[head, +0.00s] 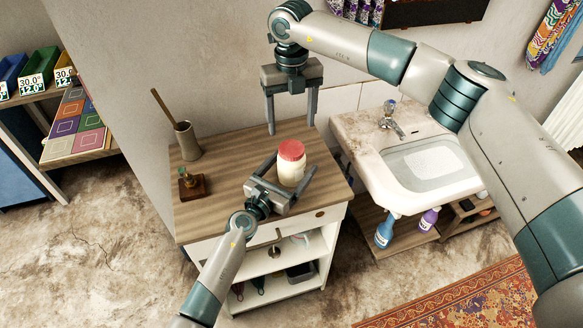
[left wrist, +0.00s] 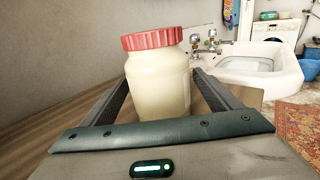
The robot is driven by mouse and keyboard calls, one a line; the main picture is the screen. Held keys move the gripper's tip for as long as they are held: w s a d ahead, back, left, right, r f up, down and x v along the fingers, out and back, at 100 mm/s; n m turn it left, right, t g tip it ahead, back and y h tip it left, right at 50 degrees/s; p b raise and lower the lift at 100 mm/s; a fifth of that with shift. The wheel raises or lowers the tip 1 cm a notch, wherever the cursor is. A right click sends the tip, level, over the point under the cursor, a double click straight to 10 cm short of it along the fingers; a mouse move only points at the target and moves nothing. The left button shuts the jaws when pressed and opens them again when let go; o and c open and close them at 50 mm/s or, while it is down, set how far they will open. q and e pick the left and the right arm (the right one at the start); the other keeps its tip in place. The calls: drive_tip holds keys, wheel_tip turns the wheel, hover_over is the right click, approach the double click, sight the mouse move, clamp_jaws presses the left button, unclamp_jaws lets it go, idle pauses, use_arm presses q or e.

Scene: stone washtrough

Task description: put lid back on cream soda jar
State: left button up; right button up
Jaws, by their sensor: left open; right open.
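The cream soda jar (head: 290,173) stands upright on the wooden cabinet top, pale cream in colour. Its red lid (head: 291,150) sits on top of it. In the left wrist view the jar (left wrist: 160,85) and the lid (left wrist: 151,38) are close up, the lid level on the jar's mouth. My left gripper (head: 290,171) is open with its fingers on either side of the jar; whether they touch it I cannot tell. My right gripper (head: 291,127) is open and empty, fingers pointing down, above the cabinet top behind the jar.
A cup with a wooden stick (head: 187,141) and a small wooden block with a dark fitting (head: 191,184) stand on the cabinet's left side. A stone sink (head: 420,160) is at the right, with bottles below. The cabinet top (head: 225,205) is clear at front left.

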use_arm(q)
drive_tip(key=shift+c, duration=0.4)
clamp_jaws()
use_arm(e)
drive_tip(key=n, duration=0.3)
drive_tip(key=shift+n, duration=0.4)
drive_tip(key=n, duration=2.1)
drive_tip(key=shift+n, duration=0.3)
drive_tip(key=n, duration=0.5)
drive_tip(key=shift+n, duration=0.4)
drive_tip(key=n, duration=0.4)
drive_tip(key=shift+n, duration=0.4)
